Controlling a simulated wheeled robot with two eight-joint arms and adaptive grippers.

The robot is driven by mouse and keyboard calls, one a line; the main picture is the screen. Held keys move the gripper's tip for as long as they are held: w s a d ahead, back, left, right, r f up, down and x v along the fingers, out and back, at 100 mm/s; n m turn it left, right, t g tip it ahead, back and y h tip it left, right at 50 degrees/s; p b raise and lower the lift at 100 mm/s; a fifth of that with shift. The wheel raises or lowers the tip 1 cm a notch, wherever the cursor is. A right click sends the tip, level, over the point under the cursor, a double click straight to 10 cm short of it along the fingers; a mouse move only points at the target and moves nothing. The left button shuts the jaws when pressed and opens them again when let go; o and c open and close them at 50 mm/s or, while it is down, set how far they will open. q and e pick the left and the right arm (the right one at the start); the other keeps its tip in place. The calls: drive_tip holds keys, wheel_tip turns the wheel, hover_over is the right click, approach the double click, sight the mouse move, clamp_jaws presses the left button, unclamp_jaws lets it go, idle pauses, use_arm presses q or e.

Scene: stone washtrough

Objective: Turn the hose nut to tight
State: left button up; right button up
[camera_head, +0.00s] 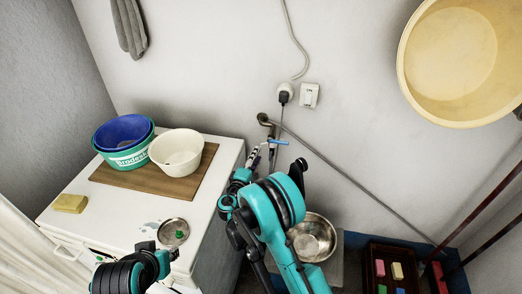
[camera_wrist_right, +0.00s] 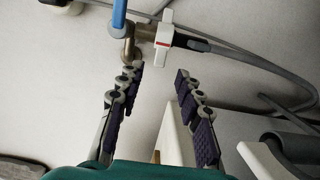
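The hose nut (camera_wrist_right: 163,40) is a white winged piece with a red mark. In the right wrist view it sits between the brass tap (camera_wrist_right: 129,45) and the grey hose (camera_wrist_right: 215,48). The tap's blue handle (camera_wrist_right: 119,12) is at the top of that view and also shows in the head view (camera_head: 278,142). My right gripper (camera_wrist_right: 158,78) is open and empty, its two fingers apart just below the nut in the picture and not around it. In the head view my right gripper (camera_head: 257,156) is by the tap. My left gripper (camera_head: 150,250) is at the lower left, its fingers unclear.
A white cabinet (camera_head: 210,205) carries a board (camera_head: 185,187) with blue, green and white basins, a yellow block (camera_head: 70,203) and a small metal dish (camera_head: 173,232). A metal bowl (camera_head: 313,238) stands low, right of my right arm. A large cream basin (camera_head: 450,65) hangs upper right.

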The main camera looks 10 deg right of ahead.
sight(263, 145)
drive_tip(key=b+x, duration=0.1)
drive_tip(key=x, duration=0.4)
drive_tip(key=shift+c, duration=0.3)
clamp_jaws()
